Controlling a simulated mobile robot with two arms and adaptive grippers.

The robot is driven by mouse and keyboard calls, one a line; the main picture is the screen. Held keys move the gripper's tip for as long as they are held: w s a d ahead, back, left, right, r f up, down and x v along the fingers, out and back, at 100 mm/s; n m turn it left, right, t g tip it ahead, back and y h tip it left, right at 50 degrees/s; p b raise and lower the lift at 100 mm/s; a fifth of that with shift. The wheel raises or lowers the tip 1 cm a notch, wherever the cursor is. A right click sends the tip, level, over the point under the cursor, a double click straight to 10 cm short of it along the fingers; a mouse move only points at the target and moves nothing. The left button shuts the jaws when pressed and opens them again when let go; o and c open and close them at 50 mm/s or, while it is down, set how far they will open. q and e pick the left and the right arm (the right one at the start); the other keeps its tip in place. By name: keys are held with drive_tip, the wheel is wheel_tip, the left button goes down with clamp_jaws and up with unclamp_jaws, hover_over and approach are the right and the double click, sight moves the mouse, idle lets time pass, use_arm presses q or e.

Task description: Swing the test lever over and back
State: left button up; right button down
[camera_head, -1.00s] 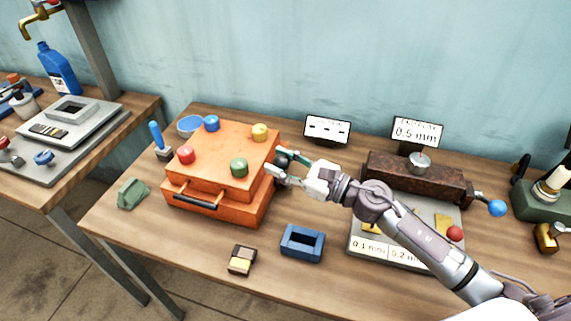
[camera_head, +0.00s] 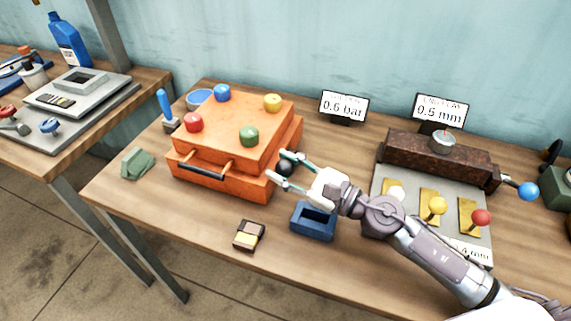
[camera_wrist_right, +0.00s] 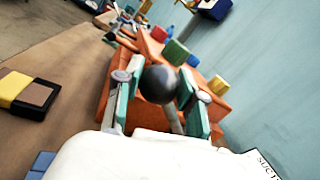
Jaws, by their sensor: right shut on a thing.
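The test lever shows as a black ball knob (camera_head: 287,161) at the right side of the orange box (camera_head: 186,170). My right gripper (camera_head: 279,166) has its fingers on either side of this knob and is shut on it. In the right wrist view the knob (camera_wrist_right: 158,84) sits between the green finger pads, with a pale rod below it. The lever's foot is hidden. A small display (camera_head: 344,106) behind the box reads 0.6 bar. My left gripper is not in view.
Red (camera_head: 194,122), blue, yellow and green knobs stand on the box. A blue block with a recess (camera_head: 314,222) lies close below my right arm. A dark and yellow block (camera_head: 249,235) lies nearer the front edge. A grey plate with coloured levers (camera_head: 457,190) is to the right.

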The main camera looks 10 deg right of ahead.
drive_tip(key=shift+s+a+f, duration=0.1)
drive_tip(key=shift+s+f, duration=0.05)
drive_tip(key=shift+f, duration=0.2)
drive_tip(key=c, duration=1)
unclamp_jaws()
drive_tip(key=shift+o, duration=1.6)
drive_tip(key=shift+r, duration=0.15)
drive_tip(key=v, duration=1.2)
